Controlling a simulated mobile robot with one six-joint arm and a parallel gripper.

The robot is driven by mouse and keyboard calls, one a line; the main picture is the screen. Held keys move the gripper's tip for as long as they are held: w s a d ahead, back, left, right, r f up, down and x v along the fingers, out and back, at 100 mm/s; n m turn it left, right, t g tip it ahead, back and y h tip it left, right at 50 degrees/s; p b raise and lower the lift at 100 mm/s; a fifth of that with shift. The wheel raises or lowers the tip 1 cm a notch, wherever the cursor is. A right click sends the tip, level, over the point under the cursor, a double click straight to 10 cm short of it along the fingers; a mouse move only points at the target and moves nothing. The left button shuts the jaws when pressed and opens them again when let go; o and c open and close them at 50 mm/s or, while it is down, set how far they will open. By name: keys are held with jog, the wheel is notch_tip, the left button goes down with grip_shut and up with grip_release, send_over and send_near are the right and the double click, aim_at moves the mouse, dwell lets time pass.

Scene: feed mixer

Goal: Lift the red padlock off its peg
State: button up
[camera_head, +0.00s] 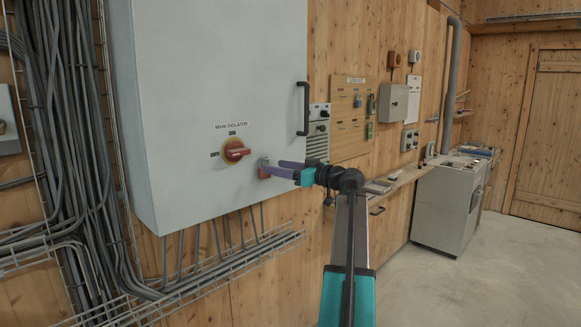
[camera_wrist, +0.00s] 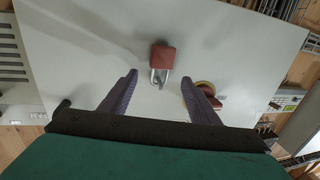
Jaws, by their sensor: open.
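The red padlock (camera_wrist: 163,56) is on the grey cabinet door; in the wrist view its metal shackle points toward the bottom of the picture. In the head view the padlock (camera_head: 263,172) is partly hidden by my gripper, below and right of the red and yellow isolator switch (camera_head: 236,151). My gripper (camera_wrist: 163,85) is open, its two purple fingers spread with the padlock ahead of them and between their lines. In the head view my gripper (camera_head: 268,170) is close to the door. I cannot tell whether the fingers touch anything. The peg is not clearly seen.
The isolator switch (camera_wrist: 200,100) is close to one finger in the wrist view. The cabinet's black handle (camera_head: 303,108) stands out at its right edge. A wire cable tray (camera_head: 200,277) runs below the cabinet. A lock board (camera_head: 350,118) and a narrow shelf (camera_head: 400,180) are to the right.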

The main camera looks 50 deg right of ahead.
jog(key=shift+w+a+p, duration=0.15)
jog(key=shift+w+p, duration=0.05)
jog(key=shift+w, duration=0.6)
jog(key=shift+w+a+p, duration=0.1)
jog(key=shift+w+p, duration=0.1)
jog(key=shift+w, duration=0.55)
jog(key=c, duration=1.2)
jog(key=shift+o, duration=0.2)
jog(key=shift+r+b, duration=0.3)
jog(key=shift+r, duration=0.4)
jog(key=shift+s, duration=0.15)
jog(key=shift+s+a+b, duration=0.15)
jog(key=shift+s+b, duration=0.9)
jog(key=shift+s, duration=1.3)
jog(key=shift+s, duration=0.1)
jog(key=shift+s+a+b, duration=0.2)
jog(key=shift+s+b, duration=0.7)
jog(key=shift+s, duration=1.6)
